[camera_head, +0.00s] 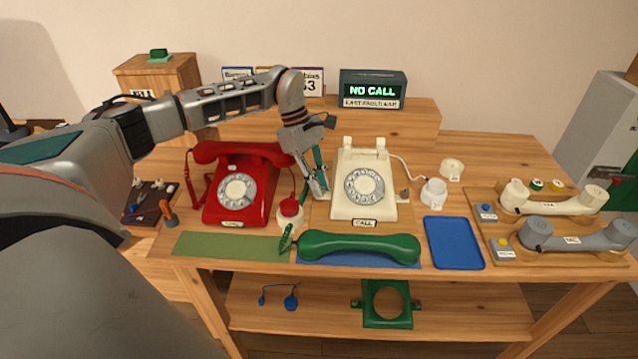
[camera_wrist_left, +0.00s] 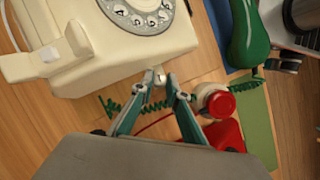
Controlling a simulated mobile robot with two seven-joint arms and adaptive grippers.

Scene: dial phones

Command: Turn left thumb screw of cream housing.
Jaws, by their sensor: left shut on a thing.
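The cream phone housing (camera_head: 350,205) with its grey dial stands upright on the table, and it fills the upper left of the left wrist view (camera_wrist_left: 110,55). My left gripper (camera_head: 322,194) reaches down at the housing's left side. In the left wrist view my left gripper (camera_wrist_left: 160,80) is shut on a small piece at the housing's side, where the left thumb screw sits. The fingertips mostly hide that screw, so its angle cannot be told. A small brownish knob (camera_head: 405,192) shows at the housing's right side. My right gripper is not in view.
A red phone (camera_head: 240,195) stands left of my gripper, with a red-topped jar (camera_head: 290,212) close by. A green handset (camera_head: 360,247) lies in front of the cream housing. A blue tray (camera_head: 453,243) is at the right. The NO CALL display (camera_head: 373,90) stands behind.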

